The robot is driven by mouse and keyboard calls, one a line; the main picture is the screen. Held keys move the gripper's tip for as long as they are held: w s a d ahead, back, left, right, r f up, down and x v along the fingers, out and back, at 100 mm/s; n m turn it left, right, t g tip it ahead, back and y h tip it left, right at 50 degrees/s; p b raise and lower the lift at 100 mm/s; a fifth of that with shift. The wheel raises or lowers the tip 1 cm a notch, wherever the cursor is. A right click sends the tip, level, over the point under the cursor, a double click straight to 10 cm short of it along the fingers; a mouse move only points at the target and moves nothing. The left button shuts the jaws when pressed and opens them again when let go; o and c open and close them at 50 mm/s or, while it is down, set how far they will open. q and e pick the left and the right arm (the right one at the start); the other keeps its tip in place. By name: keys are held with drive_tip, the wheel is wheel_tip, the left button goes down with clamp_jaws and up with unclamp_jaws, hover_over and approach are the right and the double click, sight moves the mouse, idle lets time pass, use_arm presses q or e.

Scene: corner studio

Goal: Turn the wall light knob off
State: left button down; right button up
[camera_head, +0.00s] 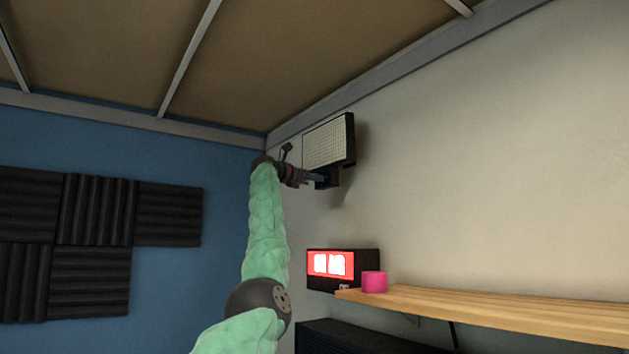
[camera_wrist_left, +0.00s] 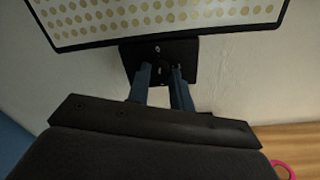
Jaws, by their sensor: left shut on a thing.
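The wall light (camera_head: 327,145) is a black-framed panel of small pale dots, mounted high on the pale wall. It also shows at the top of the left wrist view (camera_wrist_left: 165,15). A black mount (camera_head: 330,174) hangs below the panel; in the left wrist view this mount (camera_wrist_left: 194,48) lies right ahead of my fingers. My left gripper (camera_head: 317,180) is at this mount, its two fingers (camera_wrist_left: 162,72) reaching up to it. It is shut on the light's knob, which is dark and mostly hidden between the fingertips. My right gripper is not in view.
A red-lit display box (camera_head: 345,268) stands below the light. Dark acoustic panels (camera_head: 98,210) cover part of the blue wall. The wall right of the light is clear.

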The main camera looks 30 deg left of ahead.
use_arm(q)
drive_tip(key=shift+f+n, duration=0.2)
drive_tip(key=shift+n, duration=0.8)
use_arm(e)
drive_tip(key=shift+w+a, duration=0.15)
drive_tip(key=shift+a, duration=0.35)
use_arm(q)
drive_tip(key=c, duration=1.3)
unclamp_jaws()
drive_tip(key=shift+c, duration=0.2)
drive_tip(key=shift+o, duration=0.4)
drive_tip(key=shift+a+r, duration=0.1)
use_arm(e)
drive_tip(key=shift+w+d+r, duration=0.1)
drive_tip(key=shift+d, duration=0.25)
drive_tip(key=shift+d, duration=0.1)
use_arm(q)
drive_tip(key=shift+s, duration=0.15)
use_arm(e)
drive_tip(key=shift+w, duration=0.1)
